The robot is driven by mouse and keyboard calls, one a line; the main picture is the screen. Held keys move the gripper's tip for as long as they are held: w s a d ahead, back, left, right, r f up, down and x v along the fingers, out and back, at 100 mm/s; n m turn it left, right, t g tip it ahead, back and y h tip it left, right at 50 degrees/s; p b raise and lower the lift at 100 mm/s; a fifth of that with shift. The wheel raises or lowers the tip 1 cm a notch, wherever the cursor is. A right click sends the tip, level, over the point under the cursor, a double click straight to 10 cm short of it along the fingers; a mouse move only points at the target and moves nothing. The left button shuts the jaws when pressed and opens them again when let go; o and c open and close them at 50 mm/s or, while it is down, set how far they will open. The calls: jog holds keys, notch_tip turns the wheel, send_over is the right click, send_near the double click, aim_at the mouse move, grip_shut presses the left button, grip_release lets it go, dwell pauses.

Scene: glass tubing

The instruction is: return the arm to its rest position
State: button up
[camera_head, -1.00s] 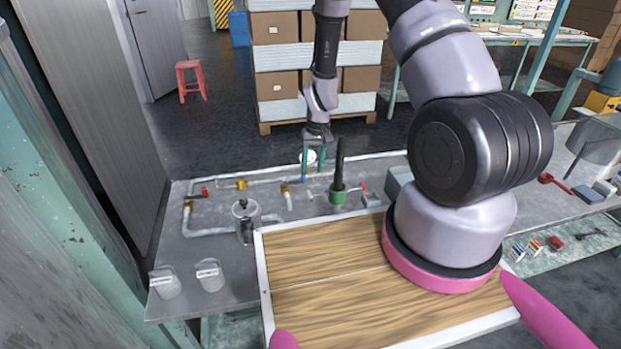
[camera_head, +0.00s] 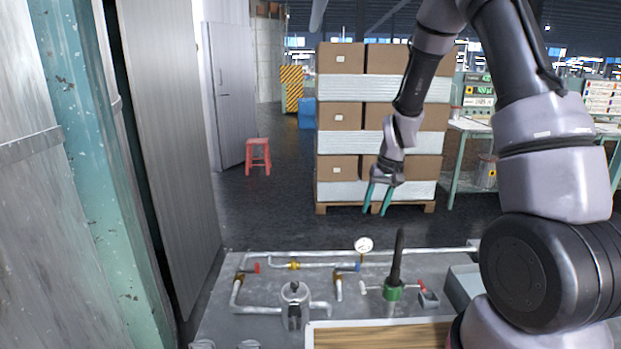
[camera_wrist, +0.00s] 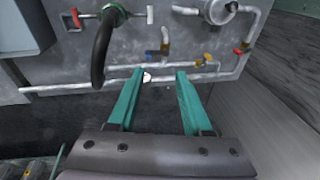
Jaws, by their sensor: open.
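My gripper (camera_head: 377,207) hangs from my raised arm beyond the far edge of the table, in front of the stacked boxes in the head view. Its two teal fingers point down. In the wrist view my gripper (camera_wrist: 158,75) is open, with nothing between the fingers. The grey table (camera_head: 225,325) with its pipes lies below and nearer to the head camera. My arm rises on the right and bends over at the top of the head view.
The table carries a round gauge (camera_head: 364,245), a black upright handle on a green base (camera_head: 394,291) and a metal pot (camera_head: 295,304). Stacked cardboard boxes (camera_head: 340,117) stand on a pallet behind. A red stool (camera_head: 258,153) stands at the left on open floor.

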jog(key=s+d+r+m+t, duration=0.15)
jog(key=s+r, duration=0.25)
jog(key=r, duration=0.7)
jog(key=s+d+r+t, duration=0.15)
jog(key=s+r, duration=0.35)
jog(key=r, duration=0.6)
jog(key=s+r+m+t, duration=0.1)
jog(key=s+r, duration=0.3)
jog(key=s, duration=0.3)
jog(key=s+d+r+m+t, duration=0.1)
jog(key=s+r, duration=0.4)
jog(key=s, duration=0.2)
jog(key=shift+s+d+t, duration=0.3)
jog(key=shift+s+t, duration=0.1)
